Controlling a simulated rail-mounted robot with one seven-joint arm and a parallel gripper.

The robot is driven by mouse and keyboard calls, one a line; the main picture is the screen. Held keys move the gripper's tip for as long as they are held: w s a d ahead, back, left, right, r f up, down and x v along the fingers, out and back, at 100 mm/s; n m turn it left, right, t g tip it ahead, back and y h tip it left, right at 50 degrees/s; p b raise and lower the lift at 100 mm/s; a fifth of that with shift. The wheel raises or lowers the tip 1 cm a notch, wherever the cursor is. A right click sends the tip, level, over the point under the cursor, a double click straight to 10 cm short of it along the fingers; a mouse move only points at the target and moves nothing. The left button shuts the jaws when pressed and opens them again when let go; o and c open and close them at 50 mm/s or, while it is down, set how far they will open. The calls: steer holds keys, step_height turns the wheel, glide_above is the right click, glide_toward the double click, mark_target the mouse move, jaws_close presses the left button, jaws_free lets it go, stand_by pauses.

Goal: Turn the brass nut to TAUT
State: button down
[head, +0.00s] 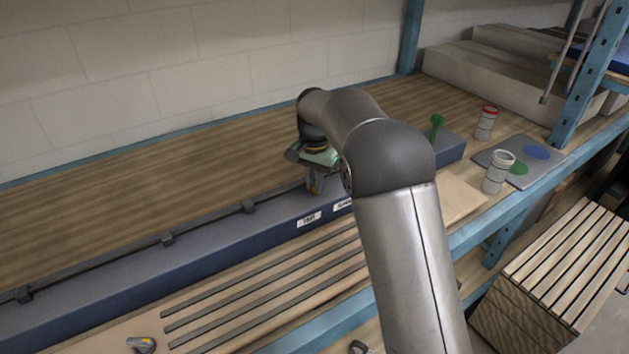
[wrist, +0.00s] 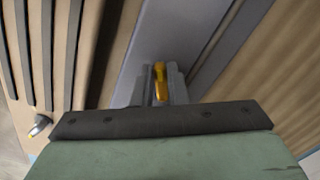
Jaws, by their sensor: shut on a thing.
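My gripper (head: 315,188) is at the dark blue-grey beam along the shelf, pointing down. A yellow brass nut (head: 318,185) shows between its fingers. In the wrist view the brass nut (wrist: 159,80) sits between the grey fingers (wrist: 160,88), which are shut on it. The nut's lower part is hidden by the fingers. Two white labels are on the beam's front face: a left one (head: 309,219) and a right one (head: 343,205), partly hidden by my arm. Their lettering is too small to read surely, and the nut's pointing direction is unclear.
A dark rod with clamps (head: 167,239) runs along the beam (head: 110,292). A green-handled thing (head: 437,124), a red-topped jar (head: 486,123) and a white-topped jar (head: 497,172) stand to the right, near a grey mat (head: 545,169). A blue post (head: 585,85) rises there. The wooden shelf behind is clear.

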steer(key=c, duration=1.4)
jaws_free()
steer(key=shift+c, duration=0.2)
step_height(320, 180, up, 18)
steer(key=shift+f, duration=0.25)
